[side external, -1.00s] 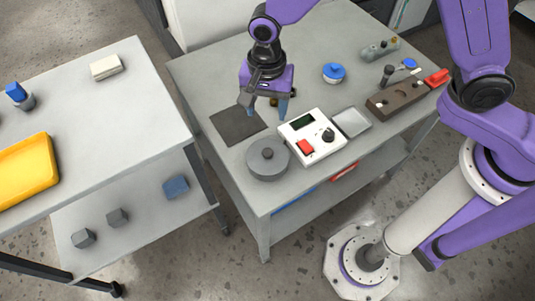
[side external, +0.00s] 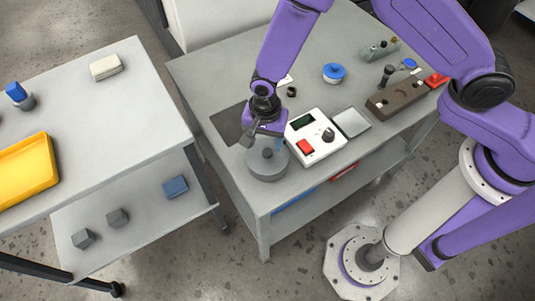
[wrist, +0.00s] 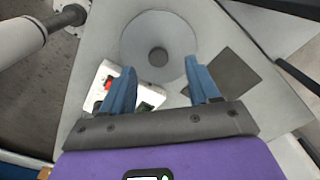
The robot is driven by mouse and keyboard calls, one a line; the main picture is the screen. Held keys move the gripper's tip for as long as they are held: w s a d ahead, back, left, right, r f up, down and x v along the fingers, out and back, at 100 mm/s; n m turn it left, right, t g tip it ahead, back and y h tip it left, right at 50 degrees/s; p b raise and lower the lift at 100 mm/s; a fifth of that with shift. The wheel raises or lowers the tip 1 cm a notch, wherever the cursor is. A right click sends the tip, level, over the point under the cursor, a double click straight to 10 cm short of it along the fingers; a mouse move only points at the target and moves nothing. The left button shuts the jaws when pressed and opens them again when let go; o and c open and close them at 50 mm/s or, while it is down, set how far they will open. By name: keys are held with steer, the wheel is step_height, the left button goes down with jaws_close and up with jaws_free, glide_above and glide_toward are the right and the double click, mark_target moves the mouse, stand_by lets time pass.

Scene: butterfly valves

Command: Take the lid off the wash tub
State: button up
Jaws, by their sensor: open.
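The wash tub (side external: 268,174) is a round grey pot near the front left corner of the bench. Its grey lid (side external: 256,159) is on it, with a darker round knob at the centre. In the wrist view the lid (wrist: 135,40) and its knob (wrist: 158,57) show beyond my fingers, the knob lying between the two fingertip lines. My gripper (side external: 264,145) is open and empty, above the tub's back edge, with blue fingers apart. It also shows in the wrist view (wrist: 160,75). I cannot tell the exact height above the knob.
A white device (side external: 316,141) with a red button stands close right of the tub, beside a grey tray (side external: 351,122). A dark mat (side external: 228,124) lies behind left. A blue-topped container (side external: 334,73) and brown block (side external: 395,98) are farther off. A side table (side external: 110,120) stands left.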

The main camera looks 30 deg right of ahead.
mark_target(267, 153)
steer(key=shift+d+f, duration=0.15)
steer(key=shift+f, duration=1.2)
steer(key=shift+d+f, duration=0.1)
steer(key=shift+f, duration=1.25)
jaws_close()
steer(key=shift+r, duration=0.2)
